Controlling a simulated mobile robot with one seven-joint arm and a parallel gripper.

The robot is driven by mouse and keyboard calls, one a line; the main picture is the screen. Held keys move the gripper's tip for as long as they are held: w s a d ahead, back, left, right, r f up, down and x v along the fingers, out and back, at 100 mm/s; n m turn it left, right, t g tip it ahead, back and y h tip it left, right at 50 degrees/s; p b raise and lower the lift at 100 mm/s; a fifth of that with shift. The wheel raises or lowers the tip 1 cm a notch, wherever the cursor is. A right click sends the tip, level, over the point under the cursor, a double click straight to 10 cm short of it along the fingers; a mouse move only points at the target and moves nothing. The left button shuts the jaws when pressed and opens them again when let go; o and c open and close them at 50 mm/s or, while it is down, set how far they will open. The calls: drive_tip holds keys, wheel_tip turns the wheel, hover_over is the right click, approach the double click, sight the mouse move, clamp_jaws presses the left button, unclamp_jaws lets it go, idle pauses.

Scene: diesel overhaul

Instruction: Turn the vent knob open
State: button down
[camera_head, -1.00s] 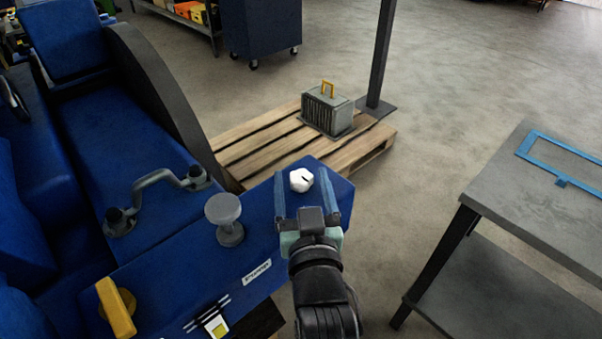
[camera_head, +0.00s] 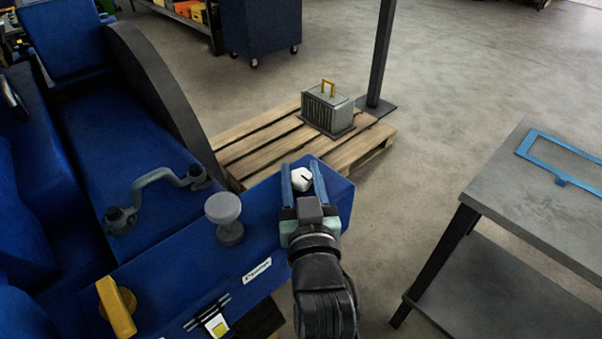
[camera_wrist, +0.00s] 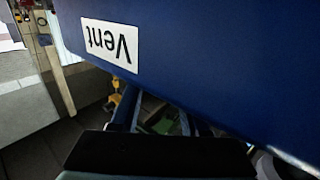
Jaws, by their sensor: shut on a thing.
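The white vent knob (camera_head: 302,179) with a dark mark on its top sits near the far end of the blue housing (camera_head: 262,222). My gripper (camera_head: 303,178) is shut on the knob, with one blue finger on its left side and one on its right. In the wrist view, a white "Vent" label (camera_wrist: 110,42) appears upside down on the blue panel (camera_wrist: 220,60). The gripper's fingers (camera_wrist: 160,118) show below the panel, and I cannot make out the knob there.
A grey round-topped knob (camera_head: 223,209) and a yellow handle (camera_head: 118,306) stand on the housing left of my arm. A pallet (camera_head: 235,152) lies beyond. A grey table (camera_head: 530,205) is right, with open floor between.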

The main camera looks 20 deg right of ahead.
drive_tip(key=shift+f+n+y+b, duration=0.15)
drive_tip(key=shift+n+y+b, duration=0.45)
drive_tip(key=shift+y+b, duration=0.35)
drive_tip(key=n+y+b, duration=0.2)
drive_tip(key=y+b, duration=0.1)
drive_tip(key=b, duration=0.1)
drive_tip(key=shift+d+f+n+t+y, duration=0.1)
drive_tip(key=shift+n+t+y, duration=0.2)
drive_tip(key=shift+y, duration=0.05)
drive_tip(key=n+g+y+b, duration=0.1)
drive_tip(key=n+y+b, duration=0.2)
drive_tip(key=y+b, duration=0.1)
drive_tip(key=shift+y, duration=0.6)
drive_tip(key=n+g+y+b, duration=0.2)
drive_tip(key=n+y, duration=0.1)
drive_tip(key=n+g+y+b, duration=0.2)
drive_tip(key=y, duration=0.2)
drive_tip(key=shift+n+g+b, duration=0.4)
drive_tip(key=shift+n+g+y+b, duration=1.75)
drive_tip(key=shift+n+g+y, duration=0.35)
drive_tip(key=shift+g, duration=0.8)
drive_tip(key=shift+n+g+b, duration=0.35)
drive_tip(key=shift+n+g, duration=0.25)
drive_tip(key=shift+g, duration=0.1)
drive_tip(key=shift+c, duration=2)
unclamp_jaws()
drive_tip(key=shift+r, duration=0.2)
